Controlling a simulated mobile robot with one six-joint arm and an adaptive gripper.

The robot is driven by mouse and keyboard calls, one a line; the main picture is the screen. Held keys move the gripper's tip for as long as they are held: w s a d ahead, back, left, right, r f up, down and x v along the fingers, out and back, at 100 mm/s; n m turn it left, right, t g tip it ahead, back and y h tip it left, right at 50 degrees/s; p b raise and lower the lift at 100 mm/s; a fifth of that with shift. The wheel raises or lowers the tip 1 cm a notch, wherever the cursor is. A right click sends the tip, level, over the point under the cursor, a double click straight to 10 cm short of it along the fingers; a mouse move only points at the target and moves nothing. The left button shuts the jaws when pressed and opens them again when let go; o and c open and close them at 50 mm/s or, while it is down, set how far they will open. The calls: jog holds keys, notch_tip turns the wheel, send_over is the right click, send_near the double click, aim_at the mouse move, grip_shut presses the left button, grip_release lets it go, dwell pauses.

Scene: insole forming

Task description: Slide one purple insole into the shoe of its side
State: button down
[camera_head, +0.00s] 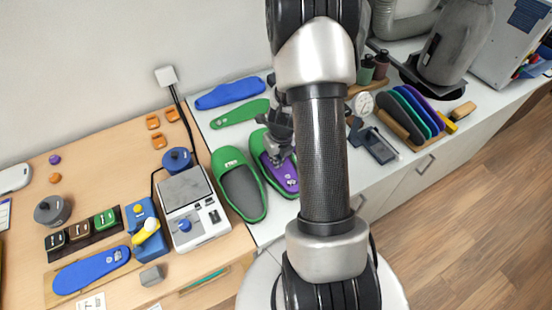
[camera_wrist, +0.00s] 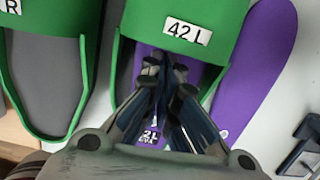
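The green shoe (camera_wrist: 190,62) labelled 42 L lies sole down on the white table; it also shows in the head view (camera_head: 262,155). A purple insole (camera_head: 284,178) lies in its opening. In the wrist view its 42L label (camera_wrist: 150,136) shows between my fingers. Its front end under the shoe's upper is hidden. My gripper (camera_wrist: 166,70) points into the shoe's opening over the insole. Its fingertips are close together, with no insole seen between them. A second purple insole (camera_wrist: 250,85) lies on the table right of the shoe.
The other green shoe (camera_head: 239,185), marked R, stands close on the left. Blue (camera_head: 228,93) and green (camera_head: 240,113) insoles lie behind. A scale (camera_head: 192,205) stands left of the shoes. A rack of coloured insoles (camera_head: 415,115) and a dark device (camera_head: 373,145) stand right.

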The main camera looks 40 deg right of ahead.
jog(key=shift+s+a+f, duration=0.25)
jog(key=shift+a+f, duration=0.05)
jog(key=shift+s+a+f, duration=0.15)
jog(key=shift+s+a, duration=0.05)
jog(key=shift+s, duration=0.25)
jog(key=shift+d+r+p, duration=0.1)
jog(key=shift+r+p, duration=0.8)
jog(key=shift+d, duration=0.1)
